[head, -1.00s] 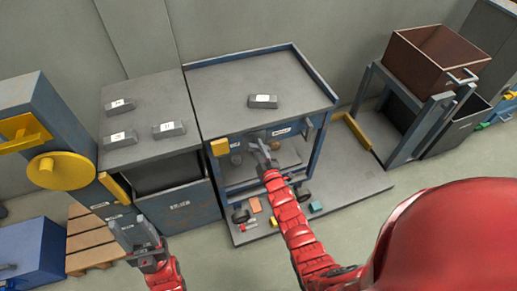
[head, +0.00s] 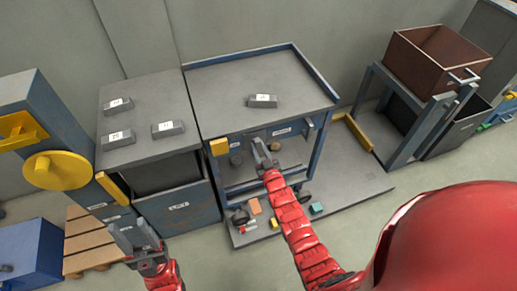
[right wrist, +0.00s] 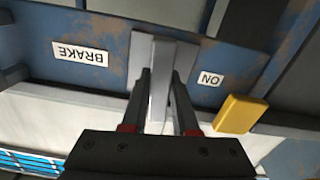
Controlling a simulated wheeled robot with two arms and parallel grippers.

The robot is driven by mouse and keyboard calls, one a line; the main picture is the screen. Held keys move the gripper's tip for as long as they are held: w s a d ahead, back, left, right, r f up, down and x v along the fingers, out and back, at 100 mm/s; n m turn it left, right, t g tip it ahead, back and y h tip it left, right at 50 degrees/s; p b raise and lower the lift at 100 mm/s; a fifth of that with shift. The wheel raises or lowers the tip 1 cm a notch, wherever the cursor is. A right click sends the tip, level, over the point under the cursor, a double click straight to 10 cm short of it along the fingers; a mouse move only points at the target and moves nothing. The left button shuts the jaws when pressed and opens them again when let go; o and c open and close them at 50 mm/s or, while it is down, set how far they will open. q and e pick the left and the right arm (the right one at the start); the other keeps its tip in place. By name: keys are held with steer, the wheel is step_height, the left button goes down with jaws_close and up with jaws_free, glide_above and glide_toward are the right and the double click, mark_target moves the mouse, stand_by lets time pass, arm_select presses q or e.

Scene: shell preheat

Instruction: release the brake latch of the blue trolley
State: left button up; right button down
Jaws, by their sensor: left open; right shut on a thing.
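The blue trolley (head: 262,80) stands in the middle of the head view, with a grey top and a blue front panel (right wrist: 110,25). The right wrist view shows the panel upside down, with a "BRAKE" label (right wrist: 81,53) and an "ON" label (right wrist: 210,80). Between them is the grey brake latch (right wrist: 158,95). My right gripper (head: 264,150) is shut on this latch, one finger on each side, also seen in the right wrist view (right wrist: 158,92). My left gripper (head: 134,238) is open and empty, in front of the grey cabinet, away from the trolley.
A yellow block (right wrist: 240,113) sticks out from the panel near the "ON" label. A grey part (head: 263,101) lies on the trolley top. The grey cabinet (head: 140,100) with several labelled parts stands close on the left. Small items lie on the floor plate (head: 340,205) below.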

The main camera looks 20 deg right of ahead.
steer(key=shift+m, duration=0.5)
stand_by(0.3)
steer(key=c, duration=0.7)
jaws_free()
steer(key=shift+s, duration=0.1)
steer(key=s, duration=0.5)
steer(key=s+b, duration=0.1)
steer(key=s, duration=1.1)
steer(key=shift+s+d, duration=0.1)
steer(key=shift+d, duration=0.2)
